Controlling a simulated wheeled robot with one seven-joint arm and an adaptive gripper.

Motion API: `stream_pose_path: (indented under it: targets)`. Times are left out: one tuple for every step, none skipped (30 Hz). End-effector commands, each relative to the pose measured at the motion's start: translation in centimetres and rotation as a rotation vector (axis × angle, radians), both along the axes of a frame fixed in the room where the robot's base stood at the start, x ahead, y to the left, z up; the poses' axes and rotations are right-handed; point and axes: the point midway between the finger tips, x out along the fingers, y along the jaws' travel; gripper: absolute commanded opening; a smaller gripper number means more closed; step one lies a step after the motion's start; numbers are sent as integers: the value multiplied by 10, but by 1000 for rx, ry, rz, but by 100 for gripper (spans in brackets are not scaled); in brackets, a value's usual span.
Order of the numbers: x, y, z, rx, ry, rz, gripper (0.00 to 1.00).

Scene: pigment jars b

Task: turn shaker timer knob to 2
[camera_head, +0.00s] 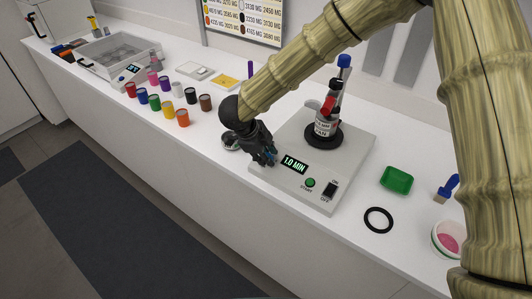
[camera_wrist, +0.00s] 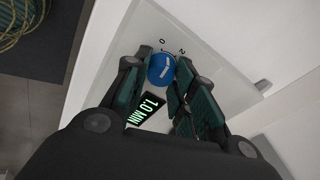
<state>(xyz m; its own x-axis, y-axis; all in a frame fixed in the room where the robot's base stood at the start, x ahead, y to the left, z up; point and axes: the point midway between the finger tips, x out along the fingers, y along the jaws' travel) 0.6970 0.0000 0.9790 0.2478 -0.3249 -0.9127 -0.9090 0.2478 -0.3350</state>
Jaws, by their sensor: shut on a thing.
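The shaker (camera_head: 345,160) is a light grey box on the counter with a lit display (camera_head: 294,165) reading "1.0 MIN". Its blue timer knob (camera_wrist: 161,69) shows in the wrist view between my fingers, with printed marks "0" and "2" beside it. My gripper (camera_head: 268,157) reaches down over the left front corner of the shaker and is shut on the knob, which it mostly hides in the head view. The display also shows in the wrist view (camera_wrist: 146,108).
A bottle (camera_head: 325,122) with a red part stands on the shaker's round black holder. A green start button (camera_head: 310,182) and an on/off switch (camera_head: 329,190) lie right of the display. Several paint jars (camera_head: 167,109) stand to the left. A green tray (camera_head: 397,180) and black ring (camera_head: 378,220) lie right.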

Motion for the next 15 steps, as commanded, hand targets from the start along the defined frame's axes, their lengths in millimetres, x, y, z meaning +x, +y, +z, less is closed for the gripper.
stream_pose_path:
  targets:
    - [0,0,1,13,-8,-38,2]
    - [0,0,1,21,-14,-63,2]
    - [0,0,1,30,-21,-94,2]
    - [0,0,1,37,-26,-117,2]
    - [0,0,1,43,-30,-137,2]
    - [0,0,1,52,-37,-165,2]
    - [0,0,1,58,-42,-185,2]
    - [0,0,1,63,-46,-203,2]
    - [0,0,1,70,-52,-226,2]
    - [0,0,1,76,-56,-244,2]
    - [0,0,0,80,-59,-259,2]
    - [0,0,0,87,-64,-279,2]
    - [0,0,0,90,-66,-291,2]
    - [0,0,0,94,-70,-305,2]
    - [0,0,0,99,-73,-319,2]
